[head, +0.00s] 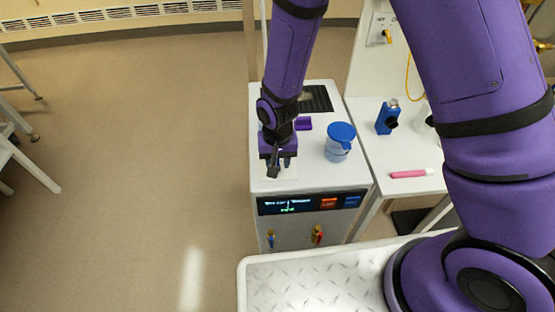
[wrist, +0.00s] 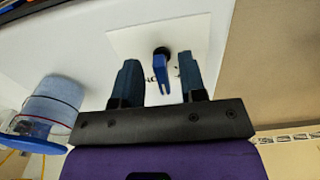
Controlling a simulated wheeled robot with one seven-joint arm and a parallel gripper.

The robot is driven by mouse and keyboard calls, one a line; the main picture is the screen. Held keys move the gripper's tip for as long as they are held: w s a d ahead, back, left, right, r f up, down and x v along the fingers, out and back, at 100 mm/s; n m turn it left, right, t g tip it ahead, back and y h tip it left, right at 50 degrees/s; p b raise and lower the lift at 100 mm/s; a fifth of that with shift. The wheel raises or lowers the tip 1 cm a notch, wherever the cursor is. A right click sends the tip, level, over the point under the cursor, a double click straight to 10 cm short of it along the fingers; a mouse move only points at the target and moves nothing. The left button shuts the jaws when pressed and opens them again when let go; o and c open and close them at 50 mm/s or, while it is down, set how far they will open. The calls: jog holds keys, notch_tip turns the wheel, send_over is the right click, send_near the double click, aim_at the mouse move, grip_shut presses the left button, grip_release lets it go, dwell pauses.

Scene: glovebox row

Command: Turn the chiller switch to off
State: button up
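The chiller (head: 318,180) is a white box with a dark display panel (head: 290,205) on its front. In the wrist view the switch (wrist: 161,76) is a blue lever on a black hub, on a white square plate (wrist: 200,35). The plate lies on the chiller top, and in the head view my gripper mostly covers the switch. My gripper (head: 279,164) points down over the plate. In the wrist view my gripper (wrist: 160,82) is open, one finger on each side of the lever, with a gap visible on both sides. I cannot tell the finger height exactly.
A blue-lidded jar (head: 340,146) stands on the chiller right of my gripper. It also shows in the wrist view (wrist: 55,100). A white side table (head: 385,160) holds a blue bottle (head: 387,118) and a pink pen-like item (head: 410,174). The floor (head: 140,150) at left is clear.

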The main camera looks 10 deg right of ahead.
grip_shut()
jog(key=shift+n, duration=0.3)
jog(key=shift+w+d+n, duration=0.1)
jog(key=shift+d+n, duration=0.05)
jog(key=shift+n, duration=1.15)
jog(key=shift+d+n, duration=0.15)
jog(key=shift+n, duration=1.15)
grip_release()
